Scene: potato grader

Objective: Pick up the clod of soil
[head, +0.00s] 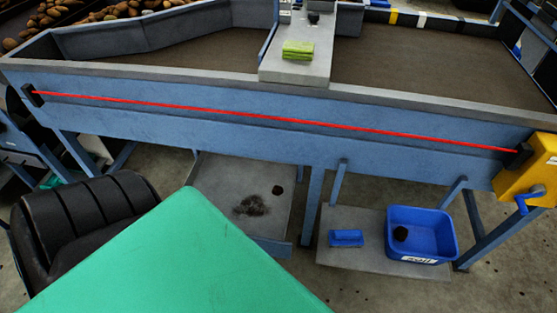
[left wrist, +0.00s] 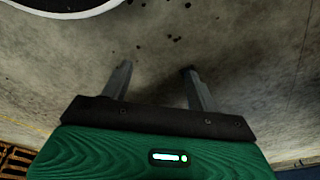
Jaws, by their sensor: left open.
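A small dark clod of soil (head: 278,190) lies on a low grey platform (head: 213,176) under the machine in the head view, beside a patch of loose dark soil (head: 250,205). Another dark lump (head: 401,233) sits inside a blue tub (head: 421,211) labelled "soil", on a low shelf to the right. My left gripper (left wrist: 157,69) shows only in the left wrist view. Its two fingers are apart with nothing between them, over a grey floor with dark crumbs. No clod is clearly visible in that view. My right gripper is not in view.
The machine's blue side wall (head: 200,118), with a red line along it, spans the head view above the platform. A blue block (head: 346,238) lies beside the tub. Blue legs stand between platform and shelf. A green sponge-like thing (head: 297,50) lies above. Potatoes (head: 52,13) fill the upper left.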

